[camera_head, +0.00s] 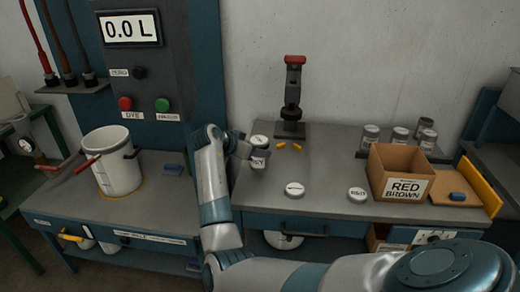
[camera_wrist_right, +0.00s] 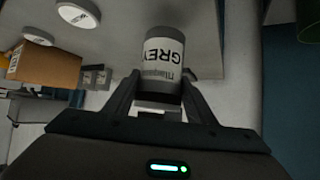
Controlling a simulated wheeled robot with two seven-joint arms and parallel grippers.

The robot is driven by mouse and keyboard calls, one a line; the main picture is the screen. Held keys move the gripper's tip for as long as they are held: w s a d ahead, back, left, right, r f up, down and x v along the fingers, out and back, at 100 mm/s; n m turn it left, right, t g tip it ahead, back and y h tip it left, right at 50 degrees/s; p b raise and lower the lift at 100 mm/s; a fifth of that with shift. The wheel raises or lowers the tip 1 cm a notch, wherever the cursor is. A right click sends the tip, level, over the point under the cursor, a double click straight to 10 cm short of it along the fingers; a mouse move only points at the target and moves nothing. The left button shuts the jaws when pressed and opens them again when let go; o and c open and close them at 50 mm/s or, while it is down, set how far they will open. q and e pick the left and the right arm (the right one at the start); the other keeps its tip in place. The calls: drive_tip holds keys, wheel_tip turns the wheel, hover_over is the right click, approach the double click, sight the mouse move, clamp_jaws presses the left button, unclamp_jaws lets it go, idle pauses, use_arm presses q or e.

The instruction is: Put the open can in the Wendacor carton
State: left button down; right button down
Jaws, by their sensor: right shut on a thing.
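A grey-and-white can (camera_head: 259,151) labelled GREY is in my right gripper (camera_head: 247,148), near the back left of the right bench. In the right wrist view the can (camera_wrist_right: 163,58) sits between the two fingers of the right gripper (camera_wrist_right: 160,100), which are shut on it. I cannot tell whether its top is open. An open brown carton (camera_head: 385,187) labelled RED BROWN stands at the right of this bench. No Wendacor name is legible on it. The carton also shows in the right wrist view (camera_wrist_right: 45,65). My left gripper is not in view.
Two round white lids (camera_head: 295,189) (camera_head: 357,194) lie between can and carton. A red-topped stand (camera_head: 292,100) and small orange pieces (camera_head: 282,145) are behind. Several cans (camera_head: 400,139) stand behind the carton. A white bucket (camera_head: 116,170) is on the left bench.

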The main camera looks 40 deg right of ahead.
drive_tip(key=shift+s+a+n+t, duration=0.25)
drive_tip(key=shift+a+n+t, duration=0.05)
drive_tip(key=shift+a, duration=0.3)
drive_tip(key=s+a+r+n+t+y, duration=0.1)
drive_tip(key=s+a+n+t+y, duration=0.2)
drive_tip(key=a, duration=0.7)
drive_tip(key=s+a+r+n+t+y, duration=0.1)
drive_tip(key=s+a+n+t+y, duration=0.2)
drive_tip(key=a+n, duration=0.4)
drive_tip(key=s+a+r+n+t+y, duration=0.1)
drive_tip(key=s+a+n+y, duration=0.4)
drive_tip(key=a, duration=1)
drive_tip(key=shift+s+r+n+t, duration=0.25)
drive_tip(key=shift+s+n+t, duration=0.05)
drive_tip(key=shift+s+t, duration=0.7)
drive_tip(key=shift+d, duration=0.15)
